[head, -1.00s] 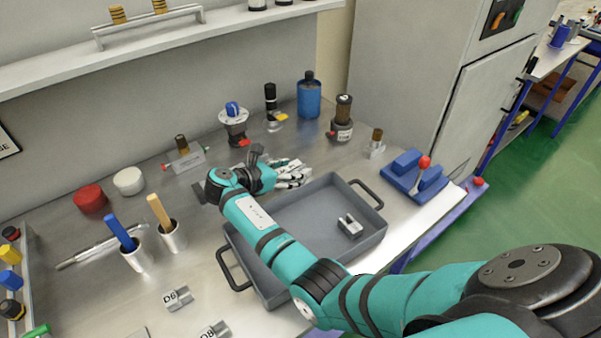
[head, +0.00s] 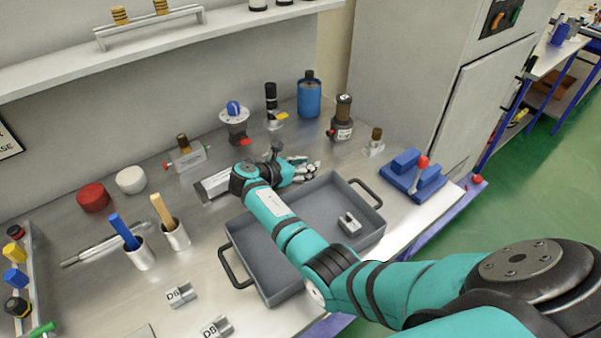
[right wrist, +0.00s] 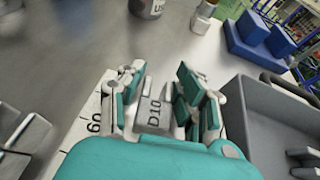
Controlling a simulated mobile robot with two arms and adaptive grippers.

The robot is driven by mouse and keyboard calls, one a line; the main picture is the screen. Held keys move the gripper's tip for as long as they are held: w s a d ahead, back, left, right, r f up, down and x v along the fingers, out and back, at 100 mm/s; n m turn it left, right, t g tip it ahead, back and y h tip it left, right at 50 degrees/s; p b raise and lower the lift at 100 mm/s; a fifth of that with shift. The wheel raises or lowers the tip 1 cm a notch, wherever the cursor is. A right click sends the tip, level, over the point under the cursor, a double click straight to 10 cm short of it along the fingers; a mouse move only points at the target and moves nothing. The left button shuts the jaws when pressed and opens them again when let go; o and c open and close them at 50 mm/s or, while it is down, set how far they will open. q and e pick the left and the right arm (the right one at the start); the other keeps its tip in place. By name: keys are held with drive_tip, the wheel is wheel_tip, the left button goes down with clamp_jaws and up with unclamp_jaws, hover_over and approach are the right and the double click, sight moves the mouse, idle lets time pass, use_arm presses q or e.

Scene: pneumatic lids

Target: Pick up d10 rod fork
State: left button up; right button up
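The D10 rod fork (right wrist: 153,112) is a small grey metal piece with a "D10" label; it shows in the right wrist view. My right gripper (right wrist: 163,88) is open, with its fingers on either side of the fork. I cannot tell whether either finger touches it. In the head view my right gripper (head: 306,169) is low over the bench just behind the grey tray, and it hides the D10 fork. The D6 fork (head: 180,295) and D8 fork (head: 217,328) lie at the front left. My left gripper is not in view.
The grey tray (head: 240,240) holds one metal fork piece (head: 349,224) and lies under my right forearm. Behind the gripper stand a dark regulator (head: 342,117) and a blue bottle (head: 309,96). A blue fixture (head: 412,176) is at right.

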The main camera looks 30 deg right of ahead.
clamp_jaws()
drive_tip(key=shift+r, duration=0.1)
